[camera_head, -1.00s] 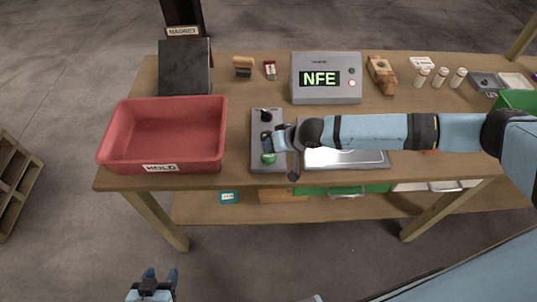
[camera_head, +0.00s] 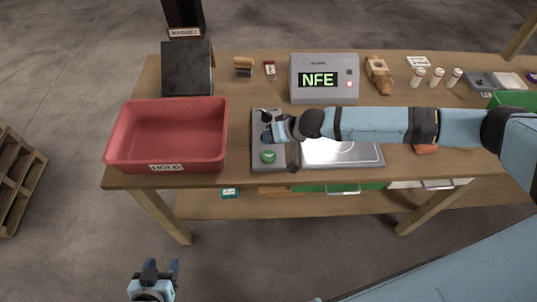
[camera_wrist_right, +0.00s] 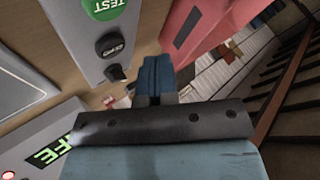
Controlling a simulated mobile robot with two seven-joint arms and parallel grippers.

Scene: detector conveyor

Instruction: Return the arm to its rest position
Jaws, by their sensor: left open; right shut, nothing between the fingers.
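My right arm reaches in from the right across the table. Its gripper (camera_head: 267,136) is over the grey control box (camera_head: 258,163), between the green button (camera_head: 268,156) and the black switch at the box's far end. In the right wrist view the blue fingers (camera_wrist_right: 156,75) are shut and empty, apart from the box's green TEST button (camera_wrist_right: 104,6) and black knob (camera_wrist_right: 110,45). My left gripper (camera_head: 157,270) is open and empty, low in front of the table over the floor.
A red HOLD bin (camera_head: 116,150) stands left of the control box. A grey NFE display unit (camera_head: 325,92) stands behind my right forearm, and a metal plate (camera_head: 340,158) lies under it.

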